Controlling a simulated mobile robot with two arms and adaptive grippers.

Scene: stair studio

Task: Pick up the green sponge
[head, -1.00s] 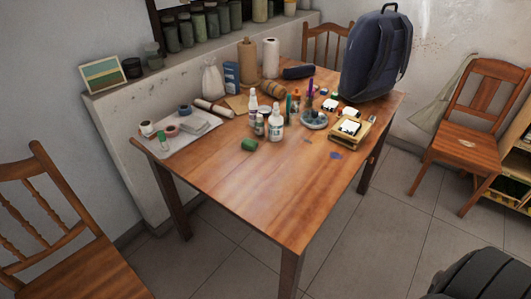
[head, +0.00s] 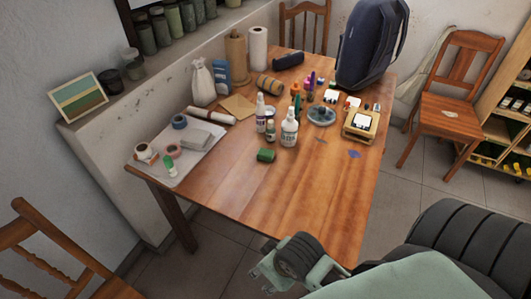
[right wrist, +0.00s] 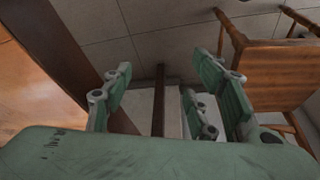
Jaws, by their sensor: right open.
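The green sponge (head: 266,155) is a small dark green block lying on the wooden table (head: 225,180), in front of the white bottles in the head view. My right gripper (head: 268,275) is at the lower middle of the head view, at the table's near edge and well apart from the sponge. In the right wrist view its green fingers (right wrist: 160,105) are spread with nothing between them, and the floor and a chair show beyond. The sponge does not show in the right wrist view. My left gripper is not in view.
White bottles (head: 289,127) stand just behind the sponge. A tray with tape rolls (head: 190,160) lies at the left, and a dark backpack (head: 368,45) stands at the back right. The table front around the sponge is clear. A chair (head: 45,250) stands at the lower left.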

